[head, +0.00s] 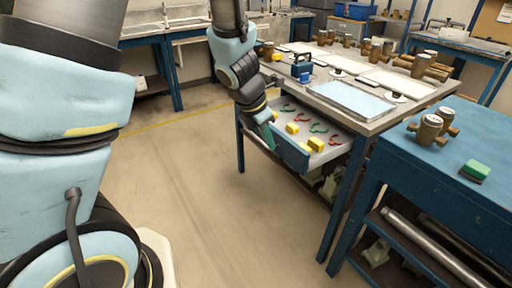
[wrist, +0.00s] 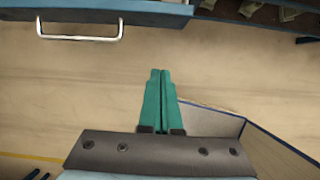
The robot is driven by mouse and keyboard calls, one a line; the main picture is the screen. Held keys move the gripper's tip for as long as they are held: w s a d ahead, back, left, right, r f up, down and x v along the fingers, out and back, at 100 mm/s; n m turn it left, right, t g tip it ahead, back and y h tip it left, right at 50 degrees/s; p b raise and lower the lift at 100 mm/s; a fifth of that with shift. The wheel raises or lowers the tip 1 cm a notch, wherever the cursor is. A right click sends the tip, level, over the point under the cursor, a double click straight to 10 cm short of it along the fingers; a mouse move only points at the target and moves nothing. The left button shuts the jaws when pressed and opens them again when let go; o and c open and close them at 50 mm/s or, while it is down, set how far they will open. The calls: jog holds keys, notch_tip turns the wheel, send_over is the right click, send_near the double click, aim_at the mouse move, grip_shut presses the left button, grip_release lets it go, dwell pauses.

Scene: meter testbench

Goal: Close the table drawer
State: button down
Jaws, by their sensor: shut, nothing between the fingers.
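The table drawer (head: 292,152) is pulled out from the side of the blue-framed worktable (head: 340,122). Yellow blocks and red and green hook-shaped pieces lie in it. My gripper (head: 270,139) is at the drawer's left outer end, close to its blue front. I cannot tell whether they touch. In the wrist view my green fingers (wrist: 158,84) are shut together with nothing between them. They point over the floor. A pale bar handle (wrist: 80,36) on a blue panel shows at the upper left there, apart from the fingertips. The handle is not visible in the head view.
A blue bench (head: 440,150) with brass meters (head: 428,130) and a green block (head: 475,170) stands at the right. Meters and pale panels (head: 350,98) cover the worktable. The floor (head: 190,170) to the drawer's left is clear.

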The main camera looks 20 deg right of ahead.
aim_at(288, 156)
jog(key=shift+w+d+f, duration=0.3)
jog(key=shift+d+f, duration=0.95)
jog(key=shift+f, duration=0.3)
jog(key=shift+w+d+f, duration=0.25)
jog(key=shift+d+f, duration=1)
jog(key=shift+f, duration=0.25)
jog(key=shift+w+d+f, duration=0.3)
jog(key=shift+d+f, duration=0.95)
jog(key=shift+f, duration=0.3)
